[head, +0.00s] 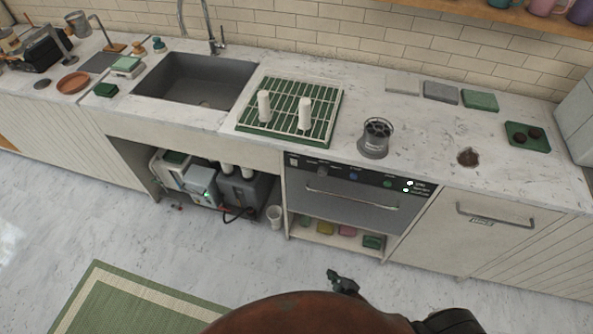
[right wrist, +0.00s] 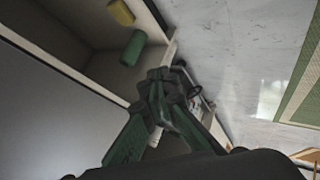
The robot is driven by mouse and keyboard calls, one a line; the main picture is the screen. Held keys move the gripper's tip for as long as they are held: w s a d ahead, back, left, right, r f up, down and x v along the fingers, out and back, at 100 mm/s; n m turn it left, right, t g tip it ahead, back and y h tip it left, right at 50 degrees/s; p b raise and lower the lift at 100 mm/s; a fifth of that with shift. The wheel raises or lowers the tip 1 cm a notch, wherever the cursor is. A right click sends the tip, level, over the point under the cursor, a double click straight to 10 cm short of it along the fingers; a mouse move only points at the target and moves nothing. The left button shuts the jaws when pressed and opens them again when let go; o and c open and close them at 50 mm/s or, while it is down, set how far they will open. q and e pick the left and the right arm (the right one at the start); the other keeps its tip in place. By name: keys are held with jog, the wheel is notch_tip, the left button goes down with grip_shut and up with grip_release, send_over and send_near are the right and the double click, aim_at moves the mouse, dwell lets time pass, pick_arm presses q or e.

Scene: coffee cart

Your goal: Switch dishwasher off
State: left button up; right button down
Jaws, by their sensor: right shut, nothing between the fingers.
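The dishwasher (head: 345,198) is built in under the counter, with a grey door, a bar handle and a dark control strip (head: 355,173) along its top. The strip has small knobs, including a blue one and a green one, and lit white indicators (head: 409,186) at its right end. My right gripper (head: 342,282) is low in front of the dishwasher, apart from it in the head view. In the right wrist view the green fingers (right wrist: 160,82) are shut with nothing between them. My left gripper is not in view.
An open shelf (head: 330,234) below the dishwasher holds several coloured items. A white cup (head: 274,216) stands on the floor to its left. A drying rack (head: 290,110) and a grey cylinder (head: 375,138) stand on the counter above. The floor in front is clear beside a green rug (head: 135,302).

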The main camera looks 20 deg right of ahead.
aim_at(292, 161)
jog(key=w+a+r+n+t+y+b, duration=0.1)
jog(key=w+a+r+n+t, duration=0.1)
jog(key=w+r, duration=0.5)
jog(key=w+a+r+n+t, duration=0.1)
jog(key=w+r+n+t, duration=0.3)
jog(key=r, duration=0.6)
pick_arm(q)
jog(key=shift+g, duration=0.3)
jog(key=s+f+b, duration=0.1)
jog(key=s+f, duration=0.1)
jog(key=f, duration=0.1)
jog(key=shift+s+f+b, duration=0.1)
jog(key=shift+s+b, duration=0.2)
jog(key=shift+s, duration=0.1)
pick_arm(e)
jog(key=w+a+r+n+t+y, duration=0.1)
jog(key=w+r+n, duration=0.1)
jog(key=r, duration=0.9)
jog(key=w+a+r+n+t+y, duration=0.1)
jog(key=w+a+r+n+t, duration=0.1)
jog(key=r, duration=1)
jog(key=shift+w+n, duration=0.7)
jog(key=shift+w, duration=0.15)
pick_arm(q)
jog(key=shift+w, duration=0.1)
